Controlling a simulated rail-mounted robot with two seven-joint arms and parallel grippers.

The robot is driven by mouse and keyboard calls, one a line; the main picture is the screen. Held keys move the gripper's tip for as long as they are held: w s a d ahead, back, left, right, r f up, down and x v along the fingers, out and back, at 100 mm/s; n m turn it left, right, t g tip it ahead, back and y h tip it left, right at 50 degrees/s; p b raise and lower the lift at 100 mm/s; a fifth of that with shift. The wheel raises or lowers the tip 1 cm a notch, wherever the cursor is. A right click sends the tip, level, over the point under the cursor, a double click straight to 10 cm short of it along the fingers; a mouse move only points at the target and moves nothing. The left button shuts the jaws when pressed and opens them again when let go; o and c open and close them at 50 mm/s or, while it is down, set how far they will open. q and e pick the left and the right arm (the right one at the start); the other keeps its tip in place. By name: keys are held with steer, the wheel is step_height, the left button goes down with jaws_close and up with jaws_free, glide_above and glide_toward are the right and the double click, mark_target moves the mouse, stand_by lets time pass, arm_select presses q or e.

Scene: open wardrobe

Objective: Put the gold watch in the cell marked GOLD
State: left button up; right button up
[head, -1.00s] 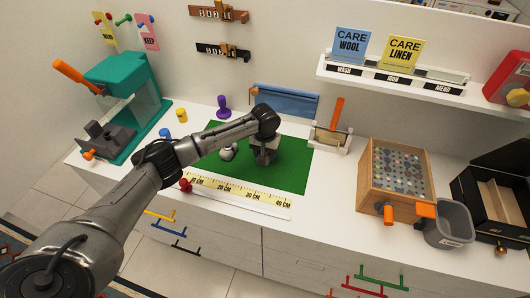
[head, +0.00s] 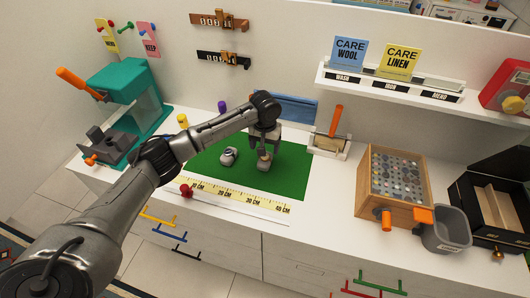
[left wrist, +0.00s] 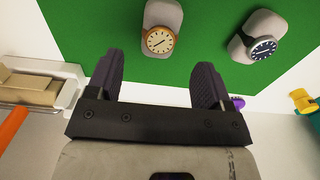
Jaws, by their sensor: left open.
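The gold watch (left wrist: 159,41) has a cream dial in a gold case and sits on a grey cushion on the green mat (head: 212,178). In the head view it is the right one of the two watches (head: 264,161). A second watch with a dark dial (left wrist: 263,47) sits on another cushion, to its left in the head view (head: 228,156). My left gripper (head: 265,145) is open and empty just above and behind the gold watch; its spread fingers (left wrist: 155,80) show in the left wrist view. No cell marked GOLD can be read. My right gripper is not in view.
A black divided box (head: 492,205) stands open at the far right. Beside it are a grey bin (head: 446,229) and a wooden box (head: 363,182) with an orange handle. A ruler strip (head: 240,198) lies along the mat's front. A teal machine (head: 130,83) stands left.

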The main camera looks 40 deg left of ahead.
arm_select(q)
step_height(320, 180, up, 4)
steer(key=shift+f+p, duration=0.1)
steer(key=shift+p, duration=0.2)
steer(key=shift+o, duration=0.4)
steer(key=shift+r, duration=0.6)
